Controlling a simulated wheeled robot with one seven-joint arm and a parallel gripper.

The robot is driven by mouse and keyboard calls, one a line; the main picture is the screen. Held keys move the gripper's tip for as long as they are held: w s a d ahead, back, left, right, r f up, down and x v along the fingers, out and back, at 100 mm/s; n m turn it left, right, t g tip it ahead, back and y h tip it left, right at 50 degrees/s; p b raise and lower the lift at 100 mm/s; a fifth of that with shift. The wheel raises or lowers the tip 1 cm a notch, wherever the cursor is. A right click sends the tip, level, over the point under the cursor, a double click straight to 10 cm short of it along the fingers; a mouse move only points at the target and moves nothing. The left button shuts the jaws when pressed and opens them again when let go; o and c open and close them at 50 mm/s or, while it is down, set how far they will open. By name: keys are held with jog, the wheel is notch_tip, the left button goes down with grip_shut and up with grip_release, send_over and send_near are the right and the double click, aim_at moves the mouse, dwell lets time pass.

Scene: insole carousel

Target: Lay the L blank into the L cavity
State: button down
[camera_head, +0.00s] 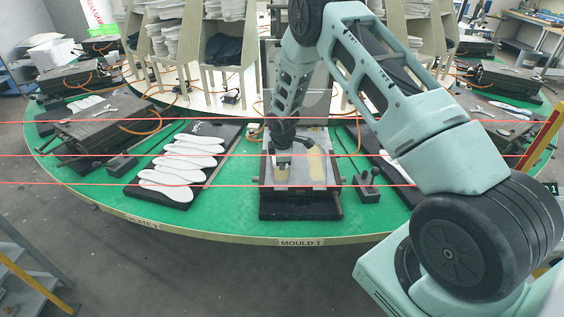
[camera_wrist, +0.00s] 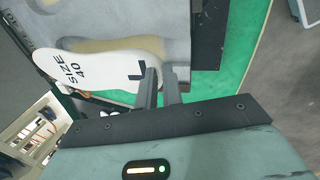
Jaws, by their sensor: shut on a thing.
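The L blank (camera_wrist: 98,70) is a white insole printed "SIZE 40" and "L" in the wrist view. My gripper (camera_wrist: 160,78) is shut on its edge, near the L mark. The blank is over the grey mould plate (camera_wrist: 172,25), partly covering a tan cavity (camera_wrist: 95,45); I cannot tell whether it touches the plate. In the head view my gripper (camera_head: 283,158) is over the left part of the open mould (camera_head: 301,184). A tan cavity (camera_head: 316,165) shows on the right of that mould. The blank is mostly hidden by my gripper there.
A dark tray with several white insoles (camera_head: 182,163) lies to the left on the green turntable (camera_head: 232,212). Another tray with white insoles (camera_head: 396,168) is partly behind my arm. A dark closed mould (camera_head: 100,125) stands further left. Red lines cross the view.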

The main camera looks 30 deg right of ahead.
aim_at(282, 185)
jog(key=shift+s+a+b+x, duration=0.1)
jog(key=shift+s+b+x, duration=0.1)
jog(key=shift+b+x, duration=0.7)
jog(key=shift+s+a+b+x, duration=0.2)
jog(key=shift+b+x, duration=0.35)
jog(key=shift+x, duration=0.6)
jog(key=shift+s+a+b+x, duration=0.1)
jog(key=shift+s+b+x, duration=0.15)
jog(key=shift+b+x, duration=0.65)
jog(key=shift+f, duration=0.45)
jog(key=shift+s+f, duration=0.15)
jog(key=shift+s, duration=0.05)
jog(key=c, duration=1.6)
grip_release()
jog(key=shift+o, duration=0.6)
jog(key=shift+a+f, duration=0.1)
jog(key=shift+f, duration=0.05)
jog(key=shift+a+r+b, duration=0.1)
jog(key=shift+r+b, duration=0.2)
jog(key=shift+r, duration=0.2)
jog(key=b+v, duration=0.3)
jog(key=v, duration=1.4)
jog(key=shift+w+d+r, duration=0.2)
jog(key=shift+w+r, duration=0.05)
jog(key=shift+r, duration=0.1)
